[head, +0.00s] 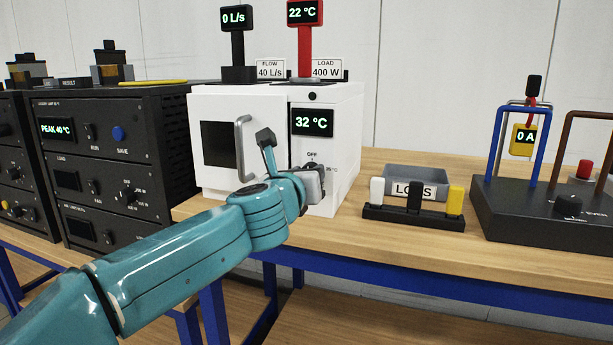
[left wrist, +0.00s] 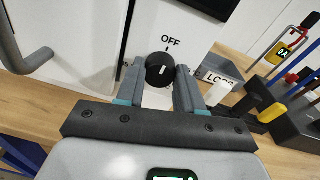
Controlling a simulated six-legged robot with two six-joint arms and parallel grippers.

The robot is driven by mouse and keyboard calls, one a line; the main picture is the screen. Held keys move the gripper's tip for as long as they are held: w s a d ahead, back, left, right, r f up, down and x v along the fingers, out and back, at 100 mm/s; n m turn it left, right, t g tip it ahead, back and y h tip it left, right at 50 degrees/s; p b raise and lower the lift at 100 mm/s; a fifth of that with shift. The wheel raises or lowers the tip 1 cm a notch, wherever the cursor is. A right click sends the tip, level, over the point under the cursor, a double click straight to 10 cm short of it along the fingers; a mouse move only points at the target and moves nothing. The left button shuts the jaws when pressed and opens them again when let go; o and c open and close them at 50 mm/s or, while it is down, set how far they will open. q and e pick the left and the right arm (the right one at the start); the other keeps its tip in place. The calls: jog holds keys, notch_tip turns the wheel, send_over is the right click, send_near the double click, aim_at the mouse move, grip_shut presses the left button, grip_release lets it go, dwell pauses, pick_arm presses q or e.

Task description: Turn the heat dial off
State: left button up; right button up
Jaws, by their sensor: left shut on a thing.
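The heat dial (left wrist: 160,71) is a round black knob with a white pointer line, on the front of the white oven (head: 340,150). In the left wrist view, the pointer is roughly in line with the tick under the OFF label (left wrist: 171,41). My left gripper (head: 313,180) is at the dial in the head view and hides most of it. In the left wrist view its two grey fingers stand on either side of the dial, shut on it. The oven display (head: 312,122) reads 32 °C. My right gripper is not in view.
The oven's door handle (head: 242,147) is left of the dial, close to my left arm. A small rack with white, black and yellow blocks (head: 413,212) and a grey labelled bin (head: 416,178) stand to the right. Bare wooden bench (head: 380,240) lies in front.

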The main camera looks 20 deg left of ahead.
pick_arm(q)
jog(key=shift+n, duration=0.3)
jog(key=shift+f, duration=0.1)
jog(key=o, duration=1)
jog(key=shift+o, duration=0.2)
jog(key=s+r, duration=0.1)
jog(key=s, duration=1.5)
jog(key=shift+s+r, duration=0.15)
